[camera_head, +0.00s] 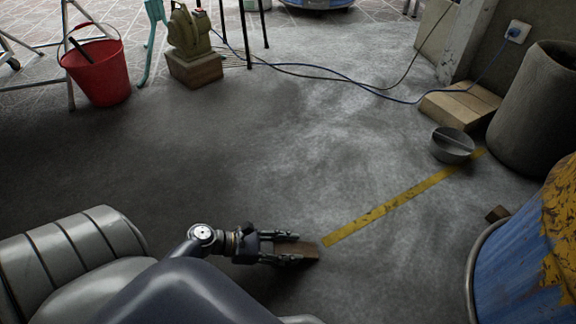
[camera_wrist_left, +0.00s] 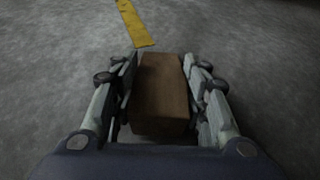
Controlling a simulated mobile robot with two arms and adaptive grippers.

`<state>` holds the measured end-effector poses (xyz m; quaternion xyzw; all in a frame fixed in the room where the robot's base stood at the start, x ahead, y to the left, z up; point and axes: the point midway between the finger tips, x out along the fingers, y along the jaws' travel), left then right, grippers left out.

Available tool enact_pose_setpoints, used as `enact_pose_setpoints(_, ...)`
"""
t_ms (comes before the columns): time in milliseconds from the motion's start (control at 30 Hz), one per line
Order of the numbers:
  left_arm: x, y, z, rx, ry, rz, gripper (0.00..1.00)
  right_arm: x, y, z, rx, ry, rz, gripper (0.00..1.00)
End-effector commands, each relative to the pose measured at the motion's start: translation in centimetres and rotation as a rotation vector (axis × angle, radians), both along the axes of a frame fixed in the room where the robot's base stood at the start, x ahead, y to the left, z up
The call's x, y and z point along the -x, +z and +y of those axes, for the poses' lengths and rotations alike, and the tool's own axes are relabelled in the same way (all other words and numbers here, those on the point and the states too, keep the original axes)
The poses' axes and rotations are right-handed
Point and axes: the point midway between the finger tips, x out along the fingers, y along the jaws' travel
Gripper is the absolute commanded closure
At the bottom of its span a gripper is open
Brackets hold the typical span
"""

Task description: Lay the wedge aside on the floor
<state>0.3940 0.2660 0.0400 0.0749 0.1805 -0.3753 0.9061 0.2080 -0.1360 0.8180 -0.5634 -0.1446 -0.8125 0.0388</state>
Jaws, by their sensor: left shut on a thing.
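The wedge, a brown wooden block (camera_head: 308,249), is between the fingers of my left gripper (camera_head: 292,248), low over the grey floor near the lower middle of the head view. In the left wrist view the wedge (camera_wrist_left: 160,95) fills the space between the two fingers of my left gripper (camera_wrist_left: 163,85), which is shut on it. I cannot tell whether the wedge touches the floor. Its far end is close to the near end of the yellow floor stripe (camera_head: 385,206). My right gripper is not in view.
A metal bowl (camera_head: 451,145) and a dark grey bin (camera_head: 540,110) are farther back. A red bucket (camera_head: 97,72) stands back left. The middle floor is clear.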

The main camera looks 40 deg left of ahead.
Motion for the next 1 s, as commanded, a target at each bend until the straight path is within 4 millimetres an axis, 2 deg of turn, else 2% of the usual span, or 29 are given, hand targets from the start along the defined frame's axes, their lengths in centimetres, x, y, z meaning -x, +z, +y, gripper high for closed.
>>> enact_pose_setpoints(133, 0.0, -0.3, 0.0, 0.001, 0.000, 0.000, 0.86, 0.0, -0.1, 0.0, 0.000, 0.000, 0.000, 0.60)
enact_pose_setpoints(167, 0.0, -0.4, 0.0, 0.001, 0.001, 0.001, 0.57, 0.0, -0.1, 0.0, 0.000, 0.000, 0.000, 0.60)
enact_pose_setpoints(233, 0.0, -0.3, 0.0, 0.001, 0.000, 0.001, 0.41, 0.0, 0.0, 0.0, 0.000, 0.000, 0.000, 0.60)
enact_pose_setpoints(267, 0.0, -0.3, 0.0, 0.001, 0.000, 0.001, 0.39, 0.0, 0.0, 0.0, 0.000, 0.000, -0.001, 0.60)
enact_pose_setpoints(667, 0.1, 0.2, 0.1, -0.001, 0.000, 0.001, 0.39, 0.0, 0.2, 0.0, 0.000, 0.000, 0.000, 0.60)
enact_pose_setpoints(1000, 4.4, 3.1, 4.3, 0.001, 0.002, 0.004, 0.39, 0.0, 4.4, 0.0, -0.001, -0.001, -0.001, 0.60)
